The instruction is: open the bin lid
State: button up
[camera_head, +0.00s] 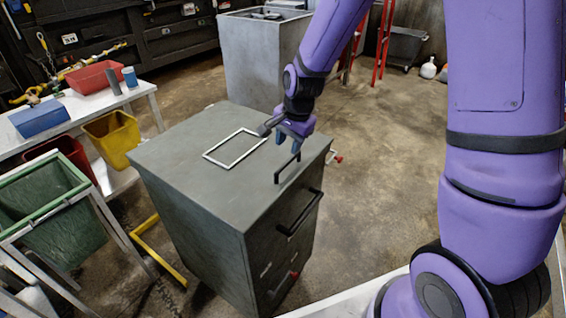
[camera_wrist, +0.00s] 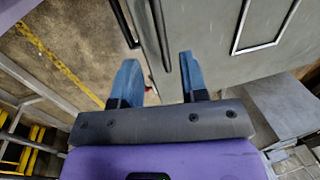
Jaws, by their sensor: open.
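The bin is a grey metal cabinet (camera_head: 185,215) with a flat grey lid (camera_head: 190,150), which lies closed on top. A black bar handle (camera_head: 287,168) stands on the lid near its right edge. It also shows in the wrist view as a dark bar (camera_wrist: 159,32) just beyond the fingertips. My gripper (camera_head: 289,145) is above the lid, close to this handle. Its two blue fingers (camera_wrist: 157,62) are spread in the wrist view with nothing held between them. Whether a finger touches the handle cannot be told.
A second black handle (camera_head: 300,212) is on the bin's front face. A white rectangular outline (camera_head: 235,149) marks the lid. A larger grey bin (camera_head: 262,60) stands behind. A table with red (camera_head: 95,77) and blue (camera_head: 38,118) trays is left.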

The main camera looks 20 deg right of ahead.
aim_at(283, 165)
jog(key=f, duration=0.2)
jog(key=w+f, duration=0.1)
jog(key=f, duration=0.4)
jog(key=shift+w+a+f, duration=0.15)
jog(key=shift+a+f, duration=0.2)
jog(key=shift+a, duration=0.05)
grip_shut()
